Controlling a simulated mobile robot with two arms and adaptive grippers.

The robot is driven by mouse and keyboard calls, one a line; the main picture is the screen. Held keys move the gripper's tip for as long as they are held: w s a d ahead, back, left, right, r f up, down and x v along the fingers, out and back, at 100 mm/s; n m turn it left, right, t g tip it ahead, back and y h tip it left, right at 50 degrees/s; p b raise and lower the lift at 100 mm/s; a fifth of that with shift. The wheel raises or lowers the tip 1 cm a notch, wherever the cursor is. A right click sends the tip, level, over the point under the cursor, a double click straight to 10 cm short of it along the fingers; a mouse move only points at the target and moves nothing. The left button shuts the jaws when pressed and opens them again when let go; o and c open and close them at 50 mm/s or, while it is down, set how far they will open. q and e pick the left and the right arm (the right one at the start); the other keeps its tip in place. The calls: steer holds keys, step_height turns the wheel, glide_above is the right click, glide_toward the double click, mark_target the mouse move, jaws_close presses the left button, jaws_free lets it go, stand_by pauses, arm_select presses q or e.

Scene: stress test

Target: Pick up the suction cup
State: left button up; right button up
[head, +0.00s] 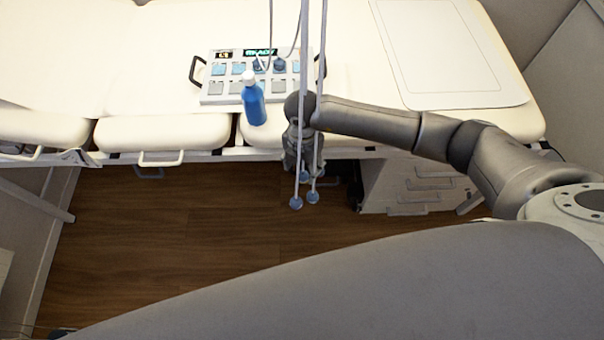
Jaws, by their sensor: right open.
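Several small blue suction cups hang on thin grey leads in front of the bed's edge. The lowest suction cup (296,203) hangs over the wood floor, with another suction cup (312,198) just right of it. More blue cups (279,65) sit on the control box (228,87) on the bed. My right gripper (292,168) points down at the bed's front edge, open, just above and beside the hanging cups. The leads pass in front of it and partly hide its fingers. I see nothing held in it. My left gripper is out of view.
A blue bottle (253,105) with a white cap stands near the bed's front edge, left of my right wrist. The cream padded bed (165,131) spans the back. A white drawer unit (405,187) is below it. The wood floor (170,225) is clear at left.

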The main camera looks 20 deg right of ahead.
mark_target(302, 174)
steer(key=shift+w+f, duration=0.15)
steer(key=shift+f, duration=1.35)
steer(key=shift+w+f, duration=0.15)
steer(key=shift+f, duration=1.35)
steer(key=shift+c, duration=0.5)
steer(key=c, duration=0.9)
